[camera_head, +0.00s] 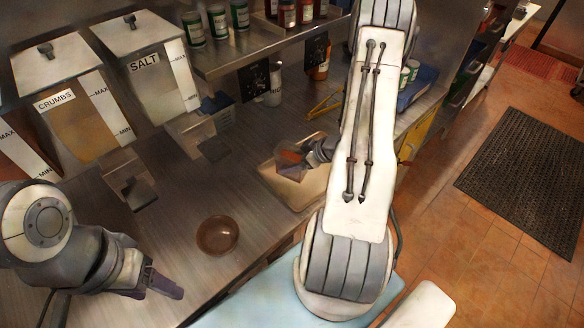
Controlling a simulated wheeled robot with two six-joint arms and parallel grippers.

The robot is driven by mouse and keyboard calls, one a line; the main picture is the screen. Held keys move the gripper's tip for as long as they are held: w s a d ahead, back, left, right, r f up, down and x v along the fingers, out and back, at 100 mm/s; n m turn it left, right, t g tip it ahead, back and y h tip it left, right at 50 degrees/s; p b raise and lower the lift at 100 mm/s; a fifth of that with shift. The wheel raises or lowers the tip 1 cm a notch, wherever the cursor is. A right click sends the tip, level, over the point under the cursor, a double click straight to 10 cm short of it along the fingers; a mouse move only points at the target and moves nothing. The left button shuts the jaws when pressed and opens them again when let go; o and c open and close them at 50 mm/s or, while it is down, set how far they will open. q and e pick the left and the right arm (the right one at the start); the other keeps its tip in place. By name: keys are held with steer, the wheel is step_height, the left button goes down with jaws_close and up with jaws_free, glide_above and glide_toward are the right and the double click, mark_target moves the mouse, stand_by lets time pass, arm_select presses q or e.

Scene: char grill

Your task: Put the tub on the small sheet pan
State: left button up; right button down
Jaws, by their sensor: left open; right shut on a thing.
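The tub (289,164) is a small clear container with orange-red contents. My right gripper (311,157) is shut on it from its right side. The small sheet pan (300,198) is a shallow tan tray on the counter, partly hidden by my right arm. The tub appears over the pan's back left part; I cannot tell whether it touches the pan. My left gripper (165,287) is open and empty above the front left of the counter, far from the tub.
A brown bowl (217,236) stands on the counter left of the pan. Bins marked CRUMBS (80,118) and SALT (150,75) stand at the back left. A shelf (262,45) with several jars runs along the back. The counter (215,195) between bowl and pan is clear.

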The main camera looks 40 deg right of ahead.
steer(key=shift+w+a+f, duration=0.1)
steer(key=shift+w+f, duration=0.05)
steer(key=shift+w, duration=0.1)
step_height(320, 180, down, 4)
steer(key=shift+r+p, duration=0.25)
steer(key=shift+p, duration=0.4)
steer(key=shift+f, duration=0.2)
steer(key=shift+f, duration=0.2)
jaws_free()
